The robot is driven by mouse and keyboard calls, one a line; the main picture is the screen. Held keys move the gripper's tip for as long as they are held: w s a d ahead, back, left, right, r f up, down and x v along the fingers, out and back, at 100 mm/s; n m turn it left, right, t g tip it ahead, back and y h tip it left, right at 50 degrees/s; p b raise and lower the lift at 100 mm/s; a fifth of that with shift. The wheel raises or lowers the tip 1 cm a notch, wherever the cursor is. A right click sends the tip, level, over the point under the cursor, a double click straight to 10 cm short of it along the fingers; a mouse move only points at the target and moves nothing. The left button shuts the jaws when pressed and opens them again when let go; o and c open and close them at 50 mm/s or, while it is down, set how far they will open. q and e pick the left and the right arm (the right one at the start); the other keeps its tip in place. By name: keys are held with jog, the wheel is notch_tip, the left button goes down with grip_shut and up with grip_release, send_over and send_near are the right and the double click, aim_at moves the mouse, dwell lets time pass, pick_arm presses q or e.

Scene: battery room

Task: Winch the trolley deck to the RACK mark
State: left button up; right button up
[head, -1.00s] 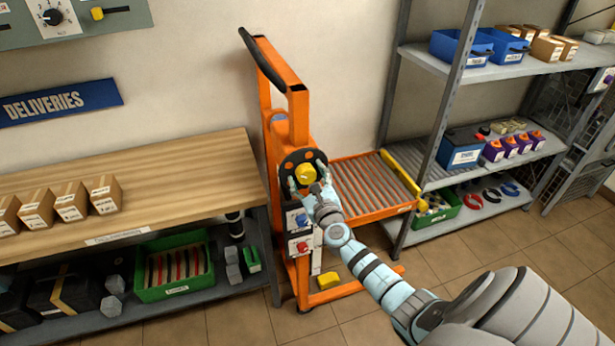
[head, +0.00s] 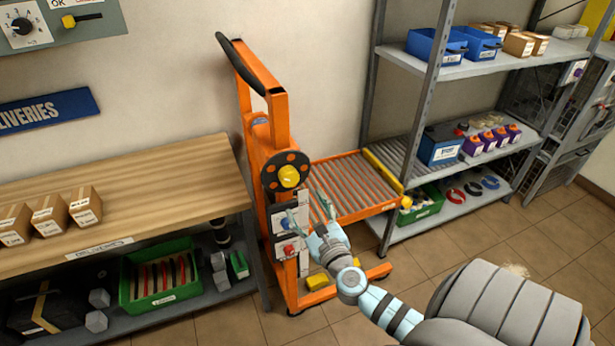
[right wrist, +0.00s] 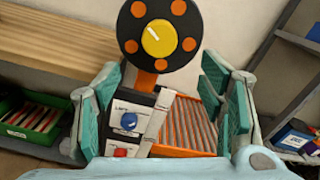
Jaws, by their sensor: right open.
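The orange trolley (head: 274,112) stands between the bench and the rack. Its winch wheel (head: 288,177) is a black disc with orange spots and a yellow hub; it also fills the top of the right wrist view (right wrist: 159,38). The roller deck (head: 345,186) extends right, its yellow end bar beside the rack's middle shelf. I cannot read a RACK mark. Below the wheel is a panel with a blue knob (right wrist: 128,121) and a red knob (right wrist: 120,153). My right gripper (head: 309,208) is open and empty, below and right of the wheel, apart from it. My left gripper is out of view.
A wooden bench (head: 150,195) with several cartons is at left. The grey rack (head: 425,95) at right holds blue bins (head: 432,47), a battery (head: 440,146) and a green crate (head: 428,208).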

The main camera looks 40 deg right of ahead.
aim_at(291, 179)
jog(key=w+d+m+b, duration=0.1)
jog(key=w+m+b, duration=0.2)
jog(key=m, duration=0.9)
jog(key=w+d+m+b, duration=0.1)
jog(key=w+m+b, duration=0.2)
jog(key=m, duration=0.9)
jog(key=w+d+m+b, duration=0.1)
jog(key=w+m+b, duration=0.2)
jog(key=m, duration=0.9)
jog(key=shift+w+d+r, duration=0.15)
jog(key=shift+w+r, duration=0.05)
jog(key=shift+w, duration=0.35)
jog(key=shift+w+d+r, duration=0.1)
jog(key=shift+w+r, duration=0.1)
jog(key=shift+w, duration=0.3)
jog(key=shift+c, duration=0.4)
